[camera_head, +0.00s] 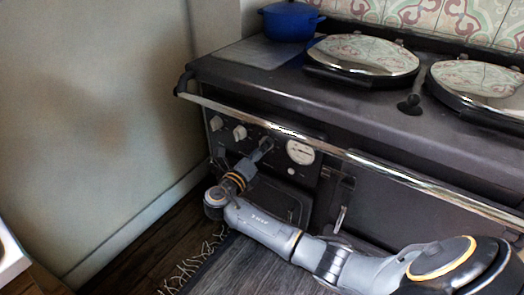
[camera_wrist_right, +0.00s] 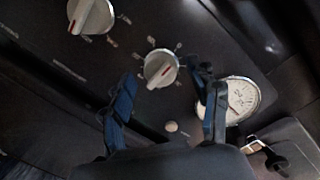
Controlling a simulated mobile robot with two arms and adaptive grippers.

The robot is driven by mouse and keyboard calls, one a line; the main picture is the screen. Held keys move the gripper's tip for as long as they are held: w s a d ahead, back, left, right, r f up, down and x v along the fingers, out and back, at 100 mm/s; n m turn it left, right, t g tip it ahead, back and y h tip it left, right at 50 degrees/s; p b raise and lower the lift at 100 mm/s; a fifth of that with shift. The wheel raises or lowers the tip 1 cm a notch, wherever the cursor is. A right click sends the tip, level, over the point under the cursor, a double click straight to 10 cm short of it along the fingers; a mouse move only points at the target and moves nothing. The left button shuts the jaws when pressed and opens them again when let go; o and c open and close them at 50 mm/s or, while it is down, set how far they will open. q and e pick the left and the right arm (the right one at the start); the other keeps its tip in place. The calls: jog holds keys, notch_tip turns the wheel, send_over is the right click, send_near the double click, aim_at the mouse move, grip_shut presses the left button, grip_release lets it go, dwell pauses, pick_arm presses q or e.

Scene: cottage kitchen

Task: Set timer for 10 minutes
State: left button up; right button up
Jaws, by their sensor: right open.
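The dark control panel of the range cooker carries pale round knobs and a round white dial (camera_head: 300,152). My right gripper (camera_head: 266,144) is at the panel, just left of the dial, and hides the knob there. Another knob (camera_wrist_right: 91,16) is at the upper left, and the dial (camera_wrist_right: 241,99) is partly behind the right finger. The small labels are unreadable, so which control is the timer is unclear. My left gripper is not in view.
A steel rail (camera_head: 330,148) runs along the cooker's front above the panel. Two domed lids (camera_head: 362,54) and a blue pot (camera_head: 290,20) are on top. A bare wall (camera_head: 90,110) is at left. A dark rug (camera_head: 235,268) lies on the floor.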

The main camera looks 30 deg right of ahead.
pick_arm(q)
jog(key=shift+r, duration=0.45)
pick_arm(e)
jog(key=shift+w+d, duration=0.3)
jog(key=shift+d, duration=0.15)
jog(key=c, duration=1.2)
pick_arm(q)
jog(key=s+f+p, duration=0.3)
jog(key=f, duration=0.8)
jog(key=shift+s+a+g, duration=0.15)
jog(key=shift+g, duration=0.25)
pick_arm(e)
jog(key=m+h, duration=0.1)
jog(key=m, duration=0.9)
jog(key=shift+s+f, duration=0.1)
jog(key=shift+m, duration=0.4)
